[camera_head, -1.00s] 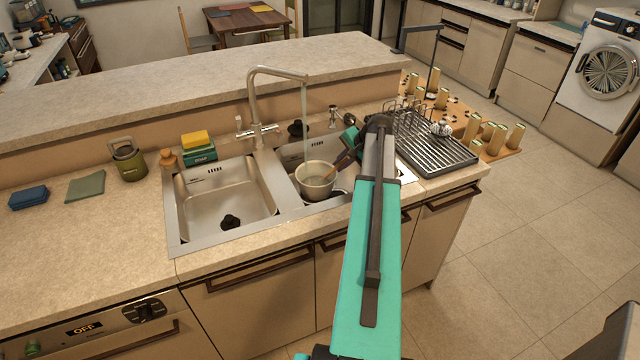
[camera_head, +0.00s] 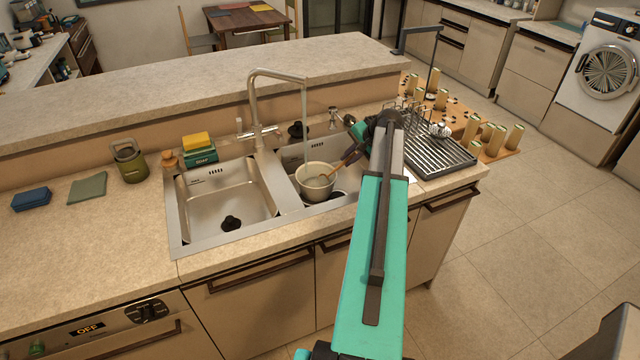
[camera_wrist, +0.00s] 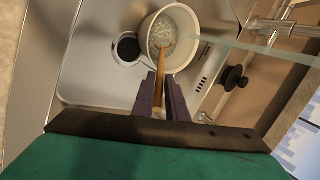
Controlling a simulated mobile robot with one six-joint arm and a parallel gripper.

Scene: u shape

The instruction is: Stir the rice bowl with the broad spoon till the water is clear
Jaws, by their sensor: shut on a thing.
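The white rice bowl (camera_head: 314,187) sits in the right sink basin, beside the dark drain. In the wrist view the bowl (camera_wrist: 150,45) holds cloudy, pale water with whitish grains in it. My gripper (camera_wrist: 163,86) is shut on the handle of the wooden spoon (camera_wrist: 160,68). The spoon also shows in the head view (camera_head: 336,170), slanting down into the bowl. Its broad end is in the water and mostly hidden. In the head view my gripper (camera_head: 352,154) is above the right rim side of the bowl, partly hidden by my arm.
The faucet (camera_head: 257,105) runs a thin stream down by the bowl. The left basin (camera_head: 225,205) is empty but for its drain plug. A dish rack (camera_head: 440,150) stands right of the sink. A yellow sponge (camera_head: 196,140) on a green box is behind the left basin.

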